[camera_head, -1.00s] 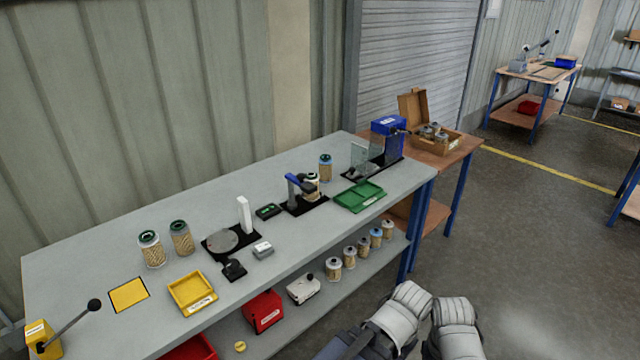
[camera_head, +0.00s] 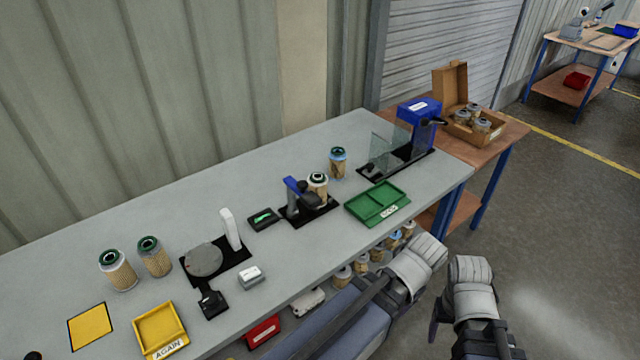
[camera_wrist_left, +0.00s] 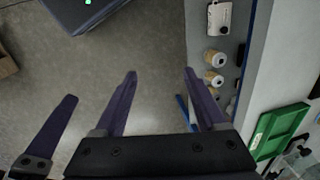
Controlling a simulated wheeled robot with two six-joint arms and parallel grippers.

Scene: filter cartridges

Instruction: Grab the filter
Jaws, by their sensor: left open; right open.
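Two pleated tan filters with green tops stand at the left of the grey bench, one (camera_head: 117,270) nearest the left end and one (camera_head: 154,257) beside it. A filter with a blue band (camera_head: 338,163) stands at the back, and another (camera_head: 318,187) sits in a black fixture with a blue lever. Several filters stand on the lower shelf, partly hidden by my arm; two show in the left wrist view (camera_wrist_left: 214,78). My left gripper (camera_wrist_left: 160,74) is open and empty over the floor beside the bench. My right gripper (camera_head: 438,320) is open, low in front of the bench, partly hidden.
A yellow tray (camera_head: 160,332), a round turntable (camera_head: 204,259), a green tray (camera_head: 378,204) and a glass-screened blue device (camera_head: 418,110) stand on the bench (camera_head: 280,145). An open box (camera_head: 466,125) with several filters sits on the wooden table beyond. Floor at right is clear.

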